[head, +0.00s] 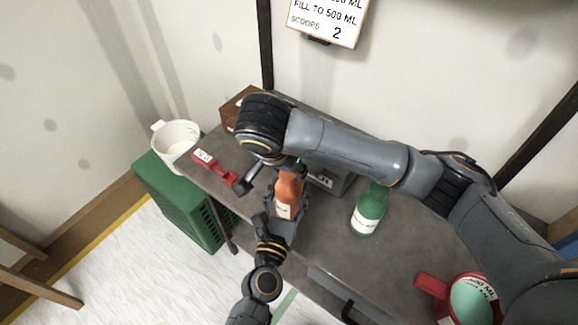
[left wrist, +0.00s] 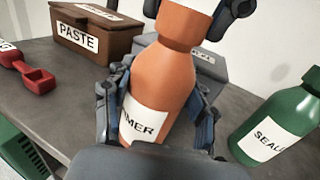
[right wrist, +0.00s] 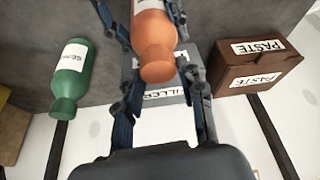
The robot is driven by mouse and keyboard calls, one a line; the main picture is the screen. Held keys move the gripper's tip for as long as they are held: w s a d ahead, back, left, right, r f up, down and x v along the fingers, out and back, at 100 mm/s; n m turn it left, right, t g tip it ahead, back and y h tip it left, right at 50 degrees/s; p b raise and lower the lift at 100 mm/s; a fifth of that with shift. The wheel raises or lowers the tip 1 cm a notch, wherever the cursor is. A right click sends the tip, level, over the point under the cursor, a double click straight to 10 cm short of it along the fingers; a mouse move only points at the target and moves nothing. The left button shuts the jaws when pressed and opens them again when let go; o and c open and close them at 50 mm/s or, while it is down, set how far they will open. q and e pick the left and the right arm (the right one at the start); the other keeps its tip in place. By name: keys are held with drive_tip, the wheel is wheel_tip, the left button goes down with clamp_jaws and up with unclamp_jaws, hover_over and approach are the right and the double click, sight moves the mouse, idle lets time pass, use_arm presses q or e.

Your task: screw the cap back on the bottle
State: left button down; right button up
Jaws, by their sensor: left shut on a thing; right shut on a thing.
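An orange bottle (left wrist: 165,82) with a white label, partly hidden and ending in "MER", stands nearly upright over the table. My left gripper (head: 272,208) is shut around its body; its fingers flank the bottle in the left wrist view (left wrist: 158,110). The orange cap (left wrist: 182,25) is at the bottle's top, in line with the neck. My right gripper (right wrist: 160,85) comes from above and is shut on the cap, which shows between its fingers in the right wrist view (right wrist: 157,62). Whether the cap's threads are engaged is hidden. In the head view my right arm covers the cap.
A green sealer bottle (head: 369,210) stands to the right on the grey table (head: 330,250). A brown paste box (left wrist: 95,35) and a grey filler box (right wrist: 160,97) are behind. A red scoop (head: 214,168) lies left. A red mug (head: 455,298) is at front right.

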use_arm(q)
drive_tip(key=shift+d, duration=0.1)
use_arm(e)
drive_tip(key=m+h, duration=0.1)
drive_tip(key=m, duration=0.2)
drive_tip(key=m+g, duration=0.1)
drive_tip(key=m, duration=0.1)
drive_tip(key=shift+m+h, duration=0.4)
drive_tip(key=m+g, duration=0.1)
drive_tip(key=m, duration=0.1)
drive_tip(key=m+g, duration=0.1)
drive_tip(key=m, duration=0.1)
drive_tip(key=shift+a+m+h, duration=0.1)
drive_tip(key=shift+m+h, duration=0.2)
drive_tip(key=o, duration=0.8)
drive_tip(key=v, duration=1.2)
drive_tip(key=shift+w, duration=0.1)
